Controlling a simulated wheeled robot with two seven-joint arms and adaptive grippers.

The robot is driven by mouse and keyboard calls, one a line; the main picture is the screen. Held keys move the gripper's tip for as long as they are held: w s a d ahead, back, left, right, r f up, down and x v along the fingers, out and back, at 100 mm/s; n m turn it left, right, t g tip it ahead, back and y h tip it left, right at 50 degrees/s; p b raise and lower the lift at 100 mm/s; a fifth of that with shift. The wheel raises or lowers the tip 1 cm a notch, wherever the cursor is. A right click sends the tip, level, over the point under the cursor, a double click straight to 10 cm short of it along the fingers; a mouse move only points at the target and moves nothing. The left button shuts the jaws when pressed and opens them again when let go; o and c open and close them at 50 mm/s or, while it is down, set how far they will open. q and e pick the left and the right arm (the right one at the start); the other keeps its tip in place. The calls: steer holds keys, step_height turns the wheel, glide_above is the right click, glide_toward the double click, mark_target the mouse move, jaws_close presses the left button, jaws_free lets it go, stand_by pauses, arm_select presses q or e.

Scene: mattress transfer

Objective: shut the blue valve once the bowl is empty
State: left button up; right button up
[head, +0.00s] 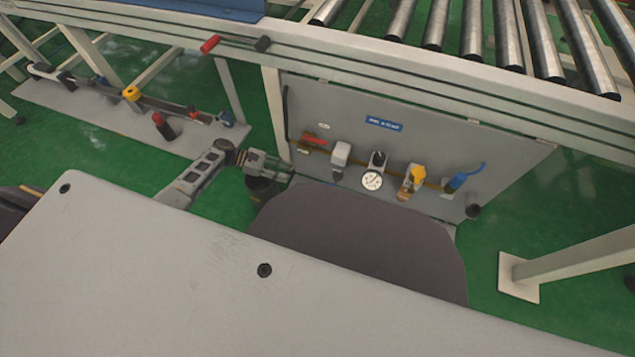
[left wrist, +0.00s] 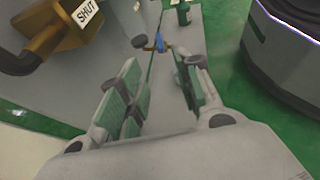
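The blue valve (head: 465,178) is at the right end of the grey upright panel in the head view, its lever slanting up to the right. A grey filter unit (head: 340,153) stands left of the gauge; a small dark bowl (head: 337,173) seems to hang under it, too small to tell its contents. My left gripper (head: 284,168) is at the panel's left edge, below the red-handled valve (head: 314,140) and well left of the blue valve. In the left wrist view its fingers (left wrist: 165,95) are apart with nothing between them. My right gripper does not show.
A round gauge (head: 372,181) and a yellow valve (head: 415,180) sit between the filter and blue valve. A brass body with a SHUT tag (left wrist: 87,14) is close at the wrist view's upper left. The roller conveyor (head: 472,30) runs above the panel (head: 520,158).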

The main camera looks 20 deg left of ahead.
mark_target(323, 184)
arm_select(q)
steer(key=shift+d, duration=0.1)
stand_by(0.3)
steer(key=b+x, duration=0.4)
steer(key=x, duration=0.8)
steer(key=shift+f, duration=0.15)
steer(key=shift+b+x, duration=0.35)
steer(key=shift+x, duration=0.4)
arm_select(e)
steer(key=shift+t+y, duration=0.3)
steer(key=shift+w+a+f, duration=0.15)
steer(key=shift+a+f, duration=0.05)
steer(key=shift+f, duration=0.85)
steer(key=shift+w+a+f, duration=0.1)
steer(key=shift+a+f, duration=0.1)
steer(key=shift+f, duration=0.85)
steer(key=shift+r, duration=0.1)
arm_select(q)
steer(key=shift+c, duration=0.6)
jaws_close()
